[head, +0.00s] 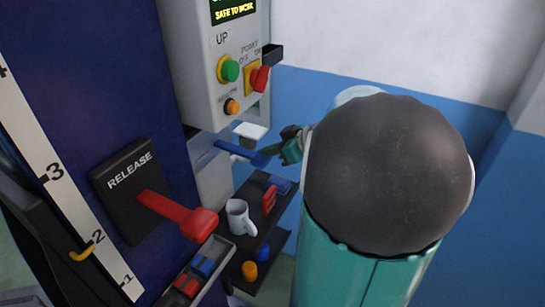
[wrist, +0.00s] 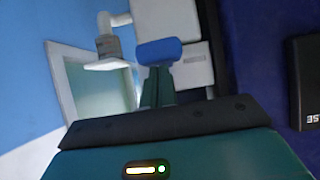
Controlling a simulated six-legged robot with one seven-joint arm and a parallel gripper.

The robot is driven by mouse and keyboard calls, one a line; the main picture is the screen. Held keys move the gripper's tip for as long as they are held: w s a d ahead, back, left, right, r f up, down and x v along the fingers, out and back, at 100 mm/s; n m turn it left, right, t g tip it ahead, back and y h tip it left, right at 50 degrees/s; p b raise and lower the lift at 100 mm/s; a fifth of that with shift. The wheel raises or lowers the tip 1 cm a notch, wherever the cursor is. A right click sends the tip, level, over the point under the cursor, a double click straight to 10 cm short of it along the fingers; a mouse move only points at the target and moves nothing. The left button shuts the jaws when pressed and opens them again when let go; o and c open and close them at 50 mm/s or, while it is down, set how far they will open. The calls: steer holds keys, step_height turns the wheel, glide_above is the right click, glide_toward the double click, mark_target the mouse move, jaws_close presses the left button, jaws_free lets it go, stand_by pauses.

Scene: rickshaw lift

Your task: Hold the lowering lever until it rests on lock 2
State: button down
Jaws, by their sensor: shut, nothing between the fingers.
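A blue lever (head: 243,153) sticks out to the right from a grey box below the control panel; I take it for the lowering lever, though no label on it is readable. Its blue end (wrist: 160,52) shows in the wrist view right at my fingertips. My gripper (head: 286,148) is shut, with nothing between its fingers, at the lever's end; I cannot tell if it touches. It also shows in the wrist view (wrist: 158,75). A yellow pointer (head: 82,254) sits near mark 2 on the white scale (head: 62,190). My arm hides part of the scene.
A red lever (head: 178,213) projects from the black RELEASE plate (head: 130,185) on the blue column. The control panel (head: 225,60) reads "SAFE TO WORK". A dark shelf (head: 262,228) holds a white mug (head: 238,217) and small items. A blue and white wall stands behind.

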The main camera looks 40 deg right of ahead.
steer(key=v, duration=1)
steer(key=shift+r, duration=0.45)
steer(key=shift+s, duration=0.15)
